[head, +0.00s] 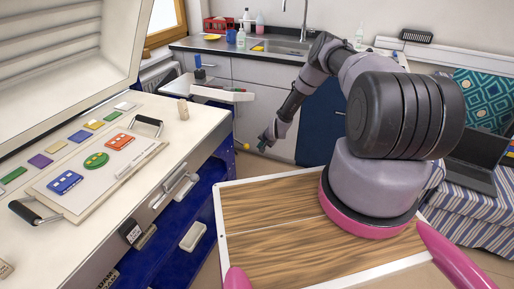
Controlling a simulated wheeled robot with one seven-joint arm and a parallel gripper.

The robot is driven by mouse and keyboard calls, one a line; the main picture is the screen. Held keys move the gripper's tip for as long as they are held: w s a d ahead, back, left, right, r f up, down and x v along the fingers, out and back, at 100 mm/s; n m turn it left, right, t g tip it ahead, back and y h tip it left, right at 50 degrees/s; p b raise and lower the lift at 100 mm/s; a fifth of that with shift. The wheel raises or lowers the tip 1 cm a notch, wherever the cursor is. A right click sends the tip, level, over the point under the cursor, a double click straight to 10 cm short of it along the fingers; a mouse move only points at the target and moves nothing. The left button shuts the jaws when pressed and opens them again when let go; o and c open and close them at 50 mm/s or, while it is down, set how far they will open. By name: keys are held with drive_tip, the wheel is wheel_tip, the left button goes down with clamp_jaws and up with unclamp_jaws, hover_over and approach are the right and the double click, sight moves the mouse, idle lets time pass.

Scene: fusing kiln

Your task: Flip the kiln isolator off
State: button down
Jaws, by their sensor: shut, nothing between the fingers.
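The kiln (190,112) stands at the left with its lid (60,60) raised. A small yellow knob (246,146) shows just beyond the kiln's right side; it may be the tip of the isolator's lever, but its mount is hidden and its position is not readable. A small dark box with a pale label (131,232) is on the kiln's front; I cannot tell what it is. My gripper (265,144) is shut and empty, pointing down, a little right of the yellow knob in the picture. A gap shows between them.
A board (62,212) with black handles and coloured glass pieces lies on the kiln bed. A white shelf (215,94) with small items stands behind. A sink counter (210,45) lines the back. A laptop (475,160) rests on a striped cloth at right.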

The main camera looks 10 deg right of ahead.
drive_tip(key=s+d+r, duration=0.3)
drive_tip(key=s, duration=0.3)
drive_tip(key=shift+d, duration=0.35)
drive_tip(key=shift+w, duration=0.1)
